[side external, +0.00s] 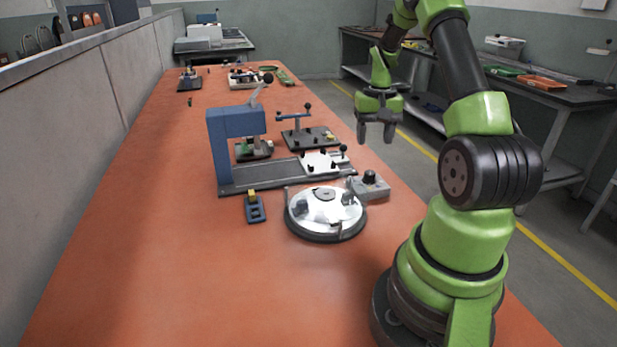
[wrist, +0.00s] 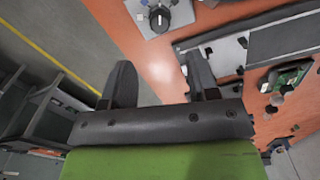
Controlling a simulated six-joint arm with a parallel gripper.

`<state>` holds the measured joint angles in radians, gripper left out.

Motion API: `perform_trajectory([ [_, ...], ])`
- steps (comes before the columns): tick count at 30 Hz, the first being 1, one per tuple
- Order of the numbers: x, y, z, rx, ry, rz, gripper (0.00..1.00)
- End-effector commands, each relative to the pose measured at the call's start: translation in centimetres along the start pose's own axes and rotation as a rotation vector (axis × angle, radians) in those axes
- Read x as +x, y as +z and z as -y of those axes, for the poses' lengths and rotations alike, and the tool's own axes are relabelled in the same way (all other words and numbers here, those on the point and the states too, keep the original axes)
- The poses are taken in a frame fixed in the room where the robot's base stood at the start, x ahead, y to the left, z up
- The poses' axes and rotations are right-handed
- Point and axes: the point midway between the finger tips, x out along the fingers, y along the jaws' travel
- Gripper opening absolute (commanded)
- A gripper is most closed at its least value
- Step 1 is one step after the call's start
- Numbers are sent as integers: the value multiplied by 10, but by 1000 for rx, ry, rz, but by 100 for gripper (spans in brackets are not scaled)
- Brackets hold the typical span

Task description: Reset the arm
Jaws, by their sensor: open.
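My arm is green and black, and my gripper (side external: 376,132) hangs with its fingers pointing down, above the right edge of the orange table (side external: 130,240). In the side external view it is raised clear of the fixtures on the table. In the wrist view my gripper (wrist: 162,85) has its two dark fingers spread wide apart. Nothing is between the fingers, only the table edge and floor below. The gripper is open and empty.
Beneath and left of my gripper stand a blue-framed fixture (side external: 222,150), a shiny round disc (side external: 325,208), a grey box with a black knob (side external: 370,186) and a small blue block (side external: 254,208). The table's near left is clear. A side bench (side external: 560,100) stands right.

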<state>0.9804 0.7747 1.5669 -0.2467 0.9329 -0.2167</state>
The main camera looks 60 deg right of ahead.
Motion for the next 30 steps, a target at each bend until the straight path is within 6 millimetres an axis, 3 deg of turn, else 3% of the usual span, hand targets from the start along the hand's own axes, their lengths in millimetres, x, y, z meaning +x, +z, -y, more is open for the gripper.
perform_trajectory([
  [4, -22, 6, 21, -36, -12, -36, 54],
  [8, -67, 29, 63, -115, -46, -110, 54],
  [12, -116, 76, 109, -219, -111, -195, 54],
  [16, -151, 130, 135, -316, -187, -263, 54],
  [20, -174, 188, 147, -412, -279, -319, 54],
  [24, -186, 244, 144, -511, -387, -360, 54],
  [30, -186, 294, 131, -606, -505, -380, 54],
])
